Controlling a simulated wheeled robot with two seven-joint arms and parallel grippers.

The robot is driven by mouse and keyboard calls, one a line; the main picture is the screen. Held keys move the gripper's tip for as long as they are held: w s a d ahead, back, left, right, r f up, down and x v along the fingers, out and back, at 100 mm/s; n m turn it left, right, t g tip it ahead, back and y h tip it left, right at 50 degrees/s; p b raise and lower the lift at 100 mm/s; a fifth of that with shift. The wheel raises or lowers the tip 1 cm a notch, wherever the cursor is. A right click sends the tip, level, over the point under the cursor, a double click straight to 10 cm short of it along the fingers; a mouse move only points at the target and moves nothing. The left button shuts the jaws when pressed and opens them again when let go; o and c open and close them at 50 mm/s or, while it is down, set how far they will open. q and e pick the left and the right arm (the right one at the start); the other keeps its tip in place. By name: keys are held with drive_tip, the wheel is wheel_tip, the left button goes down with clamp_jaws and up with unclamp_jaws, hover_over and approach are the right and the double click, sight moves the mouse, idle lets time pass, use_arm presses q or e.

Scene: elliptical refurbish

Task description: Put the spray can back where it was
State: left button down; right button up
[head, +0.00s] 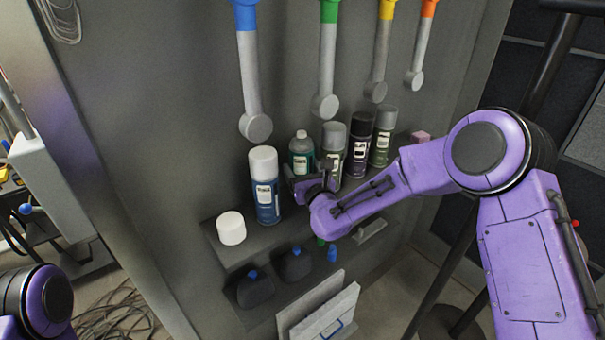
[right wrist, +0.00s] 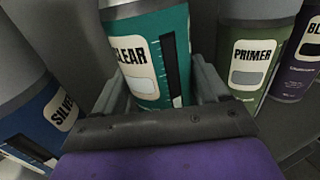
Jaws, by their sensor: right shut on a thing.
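The teal spray can labelled CLEAR (head: 301,146) is upright between the white-capped blue can and the green PRIMER can. It also shows in the right wrist view (right wrist: 150,50), between the two grey fingers. My right gripper (head: 305,178) is shut on this can from the front. In the head view the gripper hides the can's lower part, so I cannot tell if its base touches the shelf. My left gripper is not in view; only a purple part of my left arm shows at the lower left.
On the shelf (head: 265,238) stand a blue SILVER can (head: 265,190) to the left, a PRIMER can (head: 333,140), a dark can (head: 360,135) and a green can (head: 383,140) to the right. A white cap (head: 231,229) sits at the front left.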

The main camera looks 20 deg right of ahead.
wheel_tip(320, 180, down, 2)
drive_tip(key=shift+s+f, duration=0.15)
drive_tip(key=shift+f, duration=0.1)
drive_tip(key=shift+f, duration=0.2)
drive_tip(key=o, duration=1.2)
drive_tip(key=shift+c, duration=0.2)
drive_tip(key=shift+r, duration=0.1)
